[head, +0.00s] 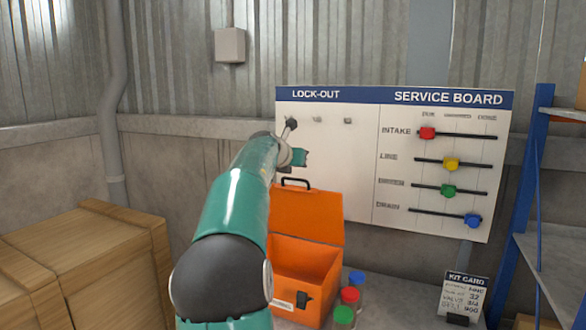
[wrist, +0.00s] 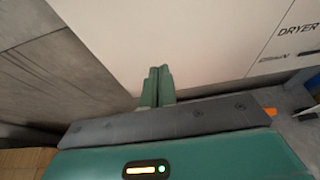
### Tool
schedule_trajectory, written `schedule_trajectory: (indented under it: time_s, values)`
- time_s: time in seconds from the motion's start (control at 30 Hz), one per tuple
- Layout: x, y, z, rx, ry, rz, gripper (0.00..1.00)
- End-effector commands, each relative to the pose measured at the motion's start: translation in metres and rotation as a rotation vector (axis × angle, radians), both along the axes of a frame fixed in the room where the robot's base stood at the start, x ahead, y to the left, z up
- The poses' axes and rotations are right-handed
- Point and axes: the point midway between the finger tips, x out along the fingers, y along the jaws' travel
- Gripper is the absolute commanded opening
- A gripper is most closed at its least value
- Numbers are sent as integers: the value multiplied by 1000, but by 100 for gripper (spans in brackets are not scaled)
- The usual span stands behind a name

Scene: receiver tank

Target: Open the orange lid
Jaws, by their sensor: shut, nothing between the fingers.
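The orange lid (head: 318,212) stands raised at the back of the orange box (head: 313,255), with a black handle (head: 295,181) on its top edge. The box's inside shows below it, and a dark latch sits on the box's front. My gripper (head: 300,157) is just above the handle, in front of the white board, and appears apart from the lid. In the wrist view its two green fingers (wrist: 157,85) are together with nothing between them. My arm hides the left side of the box. A small orange patch shows at the right in the wrist view.
The service board (head: 345,150) stands behind the box, with coloured sliders and small hooks. Red, green and blue capped jars (head: 350,296) stand right of the box. Wooden crates (head: 85,265) are at left; a kit card (head: 465,295) and blue-framed shelf (head: 525,200) at right.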

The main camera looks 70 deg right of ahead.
Motion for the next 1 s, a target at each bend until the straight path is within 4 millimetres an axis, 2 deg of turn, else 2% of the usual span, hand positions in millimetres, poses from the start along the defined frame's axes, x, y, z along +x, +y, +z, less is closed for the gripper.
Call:
schedule_trajectory:
  time_s: [1.0]
  values:
    - [0, 0, 2, -2, -1, 0, 0]
